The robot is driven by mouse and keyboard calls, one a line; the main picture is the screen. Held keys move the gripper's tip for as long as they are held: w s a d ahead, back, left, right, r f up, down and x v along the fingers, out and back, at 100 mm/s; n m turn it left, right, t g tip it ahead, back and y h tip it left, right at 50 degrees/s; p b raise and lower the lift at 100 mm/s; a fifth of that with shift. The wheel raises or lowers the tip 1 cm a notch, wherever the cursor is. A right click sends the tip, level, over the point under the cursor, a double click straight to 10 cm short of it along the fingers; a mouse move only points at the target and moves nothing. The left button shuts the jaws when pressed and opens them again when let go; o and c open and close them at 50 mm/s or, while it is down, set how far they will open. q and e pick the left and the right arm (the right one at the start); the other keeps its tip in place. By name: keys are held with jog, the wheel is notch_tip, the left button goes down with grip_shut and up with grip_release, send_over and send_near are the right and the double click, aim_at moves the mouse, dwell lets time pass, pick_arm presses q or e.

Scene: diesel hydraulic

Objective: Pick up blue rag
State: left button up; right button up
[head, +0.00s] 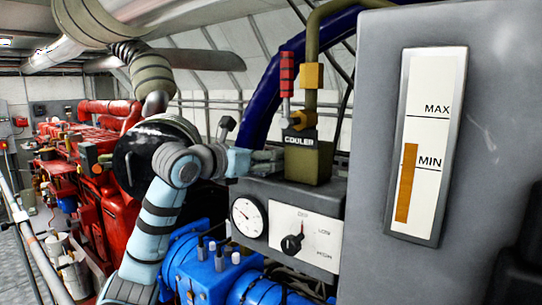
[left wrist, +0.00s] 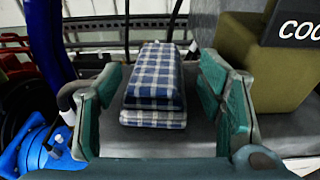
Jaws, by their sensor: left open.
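The blue rag (left wrist: 155,85) is a folded blue and white checked cloth in the left wrist view. It lies on a dark grey flat surface (left wrist: 145,142). My left gripper (left wrist: 160,95) is open, with its green-padded fingers on either side of the rag and gaps between them and the cloth. In the head view my left gripper (head: 265,162) is above the top of the grey control box, beside the olive COOLER block (head: 306,166). The rag cannot be made out in the head view. My right gripper is not in view.
The olive block also stands right of the rag in the left wrist view (left wrist: 240,55). The grey control box (head: 330,205) carries a gauge (head: 248,217) and a knob (head: 292,243). A tall grey panel with a level gauge (head: 427,145) stands at right. Blue machinery (head: 205,275) lies below.

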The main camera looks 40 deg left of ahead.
pick_arm(q)
jog(key=w, duration=0.2)
jog(key=w+p, duration=0.1)
jog(key=shift+w+a+f, duration=0.15)
jog(key=shift+w+f, duration=0.05)
jog(key=shift+w, duration=0.15)
jog(key=shift+s, duration=0.2)
jog(key=shift+c, duration=0.4)
jog(key=c, duration=0.9)
